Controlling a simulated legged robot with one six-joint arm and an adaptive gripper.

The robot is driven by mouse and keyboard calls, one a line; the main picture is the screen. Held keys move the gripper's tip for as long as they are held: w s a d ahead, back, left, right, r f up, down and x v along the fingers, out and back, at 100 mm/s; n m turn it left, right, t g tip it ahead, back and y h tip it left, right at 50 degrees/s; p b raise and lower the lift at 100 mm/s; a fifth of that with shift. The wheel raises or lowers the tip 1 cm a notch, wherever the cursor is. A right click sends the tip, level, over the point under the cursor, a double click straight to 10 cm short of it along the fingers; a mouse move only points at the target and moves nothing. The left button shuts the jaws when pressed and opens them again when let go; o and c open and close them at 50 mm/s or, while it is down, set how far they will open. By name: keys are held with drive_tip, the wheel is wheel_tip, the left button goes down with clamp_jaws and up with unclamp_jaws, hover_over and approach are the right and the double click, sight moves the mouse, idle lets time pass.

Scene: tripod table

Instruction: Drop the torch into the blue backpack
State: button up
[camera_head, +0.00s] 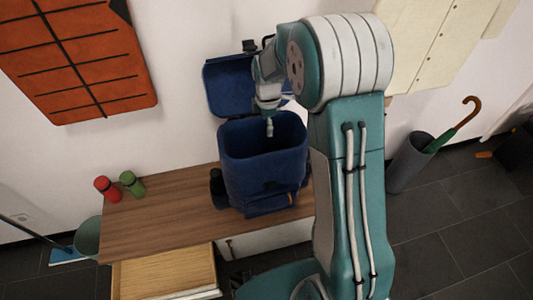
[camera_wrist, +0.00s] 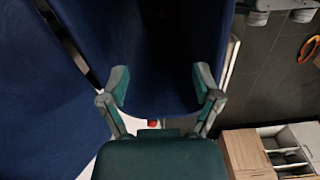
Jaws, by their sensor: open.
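The blue backpack (camera_head: 262,170) stands upright on the wooden bench with its top open and its lid (camera_head: 230,82) folded back toward the wall. My gripper (camera_head: 269,127) points down over the mouth of the backpack. In the wrist view, my gripper (camera_wrist: 160,84) has its two fingers wide apart with nothing between the tips. The blue cloth of the backpack (camera_wrist: 150,50) fills the area beyond the fingers, with a dark interior. I cannot make out the torch in either view; it may be hidden inside the backpack.
An open drawer (camera_head: 168,272) juts out in front. A grey umbrella stand (camera_head: 408,163) is at the right. Bare bench lies left of the backpack.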

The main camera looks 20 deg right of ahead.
wheel_tip(320, 180, up, 8)
idle(0.6)
drive_tip(key=s+r+m+t, duration=0.2)
drive_tip(key=s+r+m, duration=0.3)
drive_tip(key=s+r, duration=0.25)
drive_tip(key=s+r+m+t, duration=0.1)
drive_tip(key=s+r+m, duration=0.1)
drive_tip(key=s+m, duration=0.4)
drive_tip(key=s+r+m+t, duration=0.2)
drive_tip(key=s+m, duration=0.4)
drive_tip(key=s, duration=0.7)
drive_tip(key=shift+s+r+t, duration=0.3)
drive_tip(key=shift+s+r, duration=0.05)
drive_tip(key=shift+r, duration=0.1)
